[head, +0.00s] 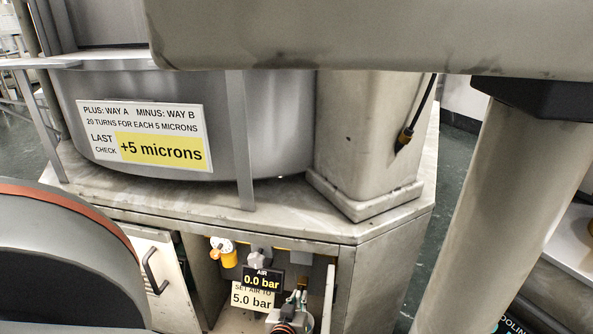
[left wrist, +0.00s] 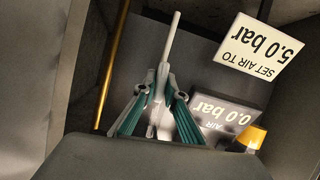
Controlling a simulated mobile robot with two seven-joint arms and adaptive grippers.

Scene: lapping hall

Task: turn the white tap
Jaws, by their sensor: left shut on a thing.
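The white tap (left wrist: 168,42) shows in the left wrist view as a slim pale lever pointing up in the picture. My left gripper (left wrist: 158,86) has its two grey and teal fingers closed on the lever, one on each side. The lever's lower part runs down between the fingers, and its base is hard to make out. In the head view my left gripper (head: 300,300) is small, low in the open cabinet bay, and the tap cannot be told apart there. My right gripper is in neither view.
An air display (head: 262,280) reads 0.0 bar; a sign (head: 254,300) reads SET AIR TO 5.0 bar. An orange knob (head: 229,258) is left of them. A cabinet door (head: 160,275) with a dark handle is left of the bay. A brass-coloured rod (left wrist: 112,65) runs beside the tap.

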